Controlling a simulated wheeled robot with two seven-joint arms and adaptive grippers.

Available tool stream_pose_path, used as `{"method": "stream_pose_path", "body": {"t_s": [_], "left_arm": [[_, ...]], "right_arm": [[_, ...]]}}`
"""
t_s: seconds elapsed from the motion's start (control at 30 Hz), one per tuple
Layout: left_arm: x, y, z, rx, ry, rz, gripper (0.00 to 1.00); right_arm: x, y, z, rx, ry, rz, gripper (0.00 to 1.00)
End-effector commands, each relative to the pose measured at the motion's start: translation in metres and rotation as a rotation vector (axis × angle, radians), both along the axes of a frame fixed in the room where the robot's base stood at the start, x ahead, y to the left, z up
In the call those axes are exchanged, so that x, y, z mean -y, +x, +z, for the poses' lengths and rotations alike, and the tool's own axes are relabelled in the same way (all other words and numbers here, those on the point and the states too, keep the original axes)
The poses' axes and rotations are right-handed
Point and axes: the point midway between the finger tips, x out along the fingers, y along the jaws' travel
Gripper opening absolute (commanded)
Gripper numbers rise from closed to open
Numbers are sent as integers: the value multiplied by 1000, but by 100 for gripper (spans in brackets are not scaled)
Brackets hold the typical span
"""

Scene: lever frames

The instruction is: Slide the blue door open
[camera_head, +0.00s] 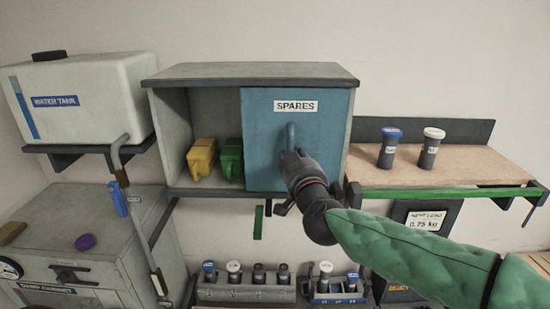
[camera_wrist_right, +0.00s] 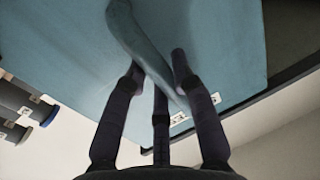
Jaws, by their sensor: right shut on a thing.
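The blue door (camera_head: 262,150), labelled SPARES, covers the right half of the grey wall cabinet (camera_head: 250,70). The cabinet's left half is uncovered. A vertical blue handle (camera_head: 291,134) stands out from the door; its lower part is hidden by my right gripper (camera_head: 291,160). In the right wrist view the dark fingers of my right gripper (camera_wrist_right: 156,72) are around the handle (camera_wrist_right: 135,40), shut on it, with the door (camera_wrist_right: 65,50) behind. My left gripper is not in view.
A yellow bin (camera_head: 201,158) and a green bin (camera_head: 231,160) sit in the uncovered half. A water tank (camera_head: 85,100) stands left of the cabinet. A wooden shelf (camera_head: 450,165) with two jars is at right. Racks with several bottles (camera_head: 245,292) are below.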

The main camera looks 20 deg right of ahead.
Motion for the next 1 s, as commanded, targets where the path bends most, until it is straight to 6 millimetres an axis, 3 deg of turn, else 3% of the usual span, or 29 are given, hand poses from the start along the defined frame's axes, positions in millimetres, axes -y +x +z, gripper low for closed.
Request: {"method": "stream_pose_path", "body": {"t_s": [0.43,0.47,0.53,1.0], "left_arm": [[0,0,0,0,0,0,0],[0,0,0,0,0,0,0],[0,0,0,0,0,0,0],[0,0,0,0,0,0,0]], "right_arm": [[5,-1,-1,-1,0,-1,0],[5,-1,-1,-1,0,-1,34],[5,-1,0,-1,0,0,51],[3,-11,1,2,0,1,51]]}}
